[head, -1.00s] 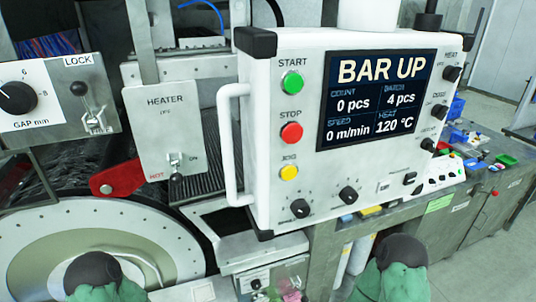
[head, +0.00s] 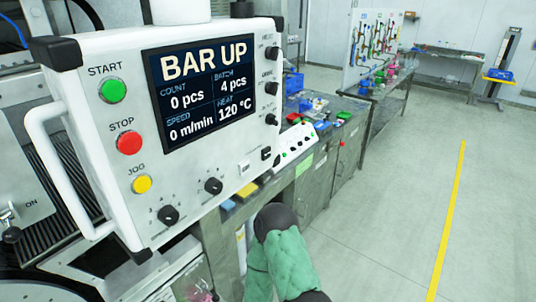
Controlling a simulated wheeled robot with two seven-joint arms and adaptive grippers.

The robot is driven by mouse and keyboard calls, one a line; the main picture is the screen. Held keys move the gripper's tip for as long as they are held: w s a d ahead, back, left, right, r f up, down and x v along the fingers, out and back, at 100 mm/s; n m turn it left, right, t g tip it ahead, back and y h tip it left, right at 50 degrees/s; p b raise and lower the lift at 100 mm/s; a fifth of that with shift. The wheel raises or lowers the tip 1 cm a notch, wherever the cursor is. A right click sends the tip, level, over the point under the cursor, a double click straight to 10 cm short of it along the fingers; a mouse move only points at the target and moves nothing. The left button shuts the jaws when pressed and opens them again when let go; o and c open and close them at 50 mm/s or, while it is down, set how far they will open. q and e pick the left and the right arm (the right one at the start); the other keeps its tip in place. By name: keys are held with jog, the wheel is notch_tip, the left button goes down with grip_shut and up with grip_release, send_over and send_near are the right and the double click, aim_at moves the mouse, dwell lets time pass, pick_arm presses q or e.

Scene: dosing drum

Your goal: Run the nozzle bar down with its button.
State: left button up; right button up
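The white control panel (head: 120,150) fills the left of the head view. Its screen (head: 203,85) reads BAR UP, count 0 pcs, batch 4 pcs, speed 0 m/min, heat 120 °C. On its front are a green START button (head: 112,90), a red STOP button (head: 129,142) and a yellow JOG button (head: 142,184). A low white box with several small buttons (head: 294,146) sits on the bench just right of the panel; its labels are too small to read. I cannot see which button is for the nozzle bar, nor the bar itself. Neither gripper shows.
A white handle (head: 60,180) stands out from the panel's left side. Two black knobs (head: 168,215) are low on its front. A grey bench (head: 315,185) with coloured parts runs back to the right. The floor (head: 400,220) at right is open, with a yellow line (head: 448,215).

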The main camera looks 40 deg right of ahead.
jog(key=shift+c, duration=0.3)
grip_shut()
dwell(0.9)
